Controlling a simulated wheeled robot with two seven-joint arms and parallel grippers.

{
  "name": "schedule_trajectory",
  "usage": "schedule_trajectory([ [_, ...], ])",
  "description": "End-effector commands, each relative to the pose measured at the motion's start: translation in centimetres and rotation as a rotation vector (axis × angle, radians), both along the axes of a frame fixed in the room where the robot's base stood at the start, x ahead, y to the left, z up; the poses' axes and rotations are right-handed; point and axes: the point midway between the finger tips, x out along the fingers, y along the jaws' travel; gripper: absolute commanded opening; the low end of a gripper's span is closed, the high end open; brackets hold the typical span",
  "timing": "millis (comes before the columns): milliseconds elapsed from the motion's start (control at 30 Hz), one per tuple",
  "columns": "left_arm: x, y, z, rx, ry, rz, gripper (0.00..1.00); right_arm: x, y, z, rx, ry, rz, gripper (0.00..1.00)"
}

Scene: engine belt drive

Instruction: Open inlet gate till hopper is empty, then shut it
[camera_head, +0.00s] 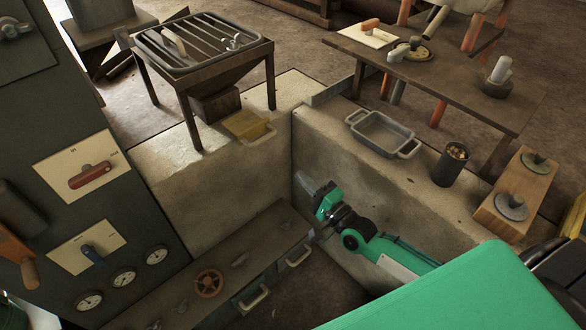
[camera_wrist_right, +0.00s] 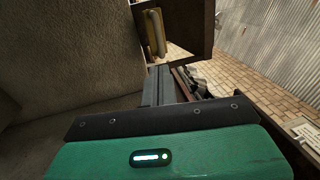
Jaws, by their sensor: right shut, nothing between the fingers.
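The hopper (camera_head: 190,85) is a dark funnel-shaped bin on four legs, with a grate (camera_head: 200,42) across its top. What it holds is hard to make out below the bars. A brown box (camera_head: 215,104) sits under it, with a yellow tray-like piece (camera_head: 248,124) beside it; I cannot tell which part is the inlet gate. My right gripper (camera_head: 306,184) is shut and empty, in front of the pale concrete block, apart from the hopper. Its shut fingers (camera_wrist_right: 160,86) show in the right wrist view, below a pale yellow handle (camera_wrist_right: 154,32) on a brown face. My left gripper is out of view.
A low bench with a handwheel (camera_head: 208,283) and pull handles (camera_head: 299,256) lies below. A grey tray (camera_head: 382,136) and dark cup (camera_head: 450,164) stand on the right ledge.

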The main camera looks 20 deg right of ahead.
Motion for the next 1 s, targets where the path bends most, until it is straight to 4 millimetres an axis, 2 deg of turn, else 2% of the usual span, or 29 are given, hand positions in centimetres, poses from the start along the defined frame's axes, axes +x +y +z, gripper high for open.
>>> schedule_trajectory([
  [600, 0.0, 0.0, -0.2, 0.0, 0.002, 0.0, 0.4, 9.7, 3.5, 2.1, -0.003, -0.001, -0.002, 0.0],
  [800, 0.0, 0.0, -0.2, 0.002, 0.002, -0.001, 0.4, 11.5, 4.2, 2.4, -0.004, 0.0, -0.001, 0.0],
  [1000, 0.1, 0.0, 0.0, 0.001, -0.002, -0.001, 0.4, 12.1, 4.4, 2.5, -0.004, 0.001, -0.001, 0.0],
])
